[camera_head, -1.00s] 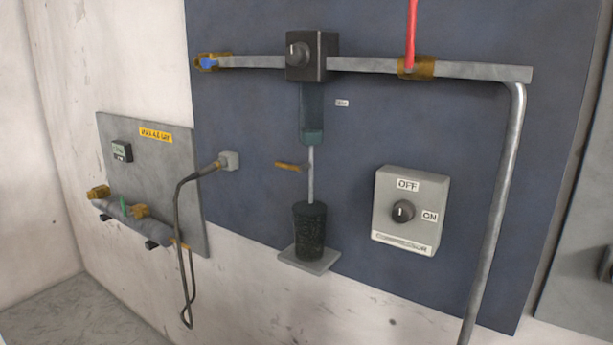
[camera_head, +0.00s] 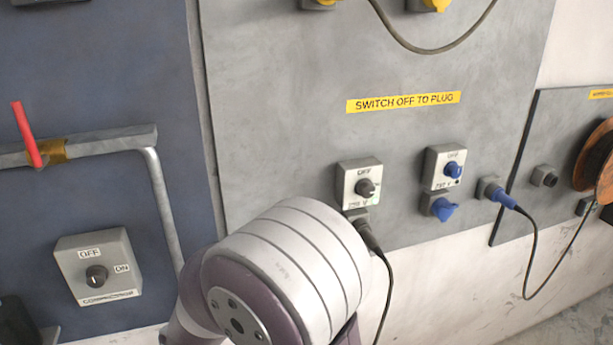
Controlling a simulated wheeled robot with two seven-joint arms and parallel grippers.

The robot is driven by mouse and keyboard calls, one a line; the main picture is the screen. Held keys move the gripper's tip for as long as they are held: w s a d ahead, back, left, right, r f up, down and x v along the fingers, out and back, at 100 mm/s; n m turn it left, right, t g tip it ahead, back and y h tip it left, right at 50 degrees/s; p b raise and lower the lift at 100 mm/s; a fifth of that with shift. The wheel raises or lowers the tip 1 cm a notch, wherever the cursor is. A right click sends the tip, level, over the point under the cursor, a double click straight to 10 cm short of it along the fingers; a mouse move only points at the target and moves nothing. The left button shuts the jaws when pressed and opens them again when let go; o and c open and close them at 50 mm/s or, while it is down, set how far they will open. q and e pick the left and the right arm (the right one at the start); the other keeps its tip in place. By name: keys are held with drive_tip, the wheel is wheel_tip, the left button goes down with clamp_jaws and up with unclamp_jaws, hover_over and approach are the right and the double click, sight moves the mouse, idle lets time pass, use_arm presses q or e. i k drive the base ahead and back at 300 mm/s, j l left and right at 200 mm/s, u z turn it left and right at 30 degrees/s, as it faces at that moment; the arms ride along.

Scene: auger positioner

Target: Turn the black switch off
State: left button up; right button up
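A grey switch box (camera_head: 357,172) on the grey wall panel carries a black knob (camera_head: 366,188) with an OFF label above it. The knob seems to point to the right, but it is small. A black plug and cable (camera_head: 369,238) hang just below it. Another black knob (camera_head: 96,275) sits on the grey compressor box (camera_head: 125,250) at the lower left, with OFF above it and ON to its right. Its pointer direction is hard to tell. Neither gripper is in view. A white and purple link of my arm fills the lower middle, below the switch box.
A blue switch (camera_head: 453,170) with a blue socket (camera_head: 441,208) below stands right of the black one. A blue plug (camera_head: 498,194) trails a cable. A yellow label (camera_head: 403,102) reads "SWITCH OFF TO PLUG". A grey pipe (camera_head: 158,195) runs down the blue panel.

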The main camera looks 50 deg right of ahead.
sight(365, 188)
drive_tip(key=z, duration=2.15)
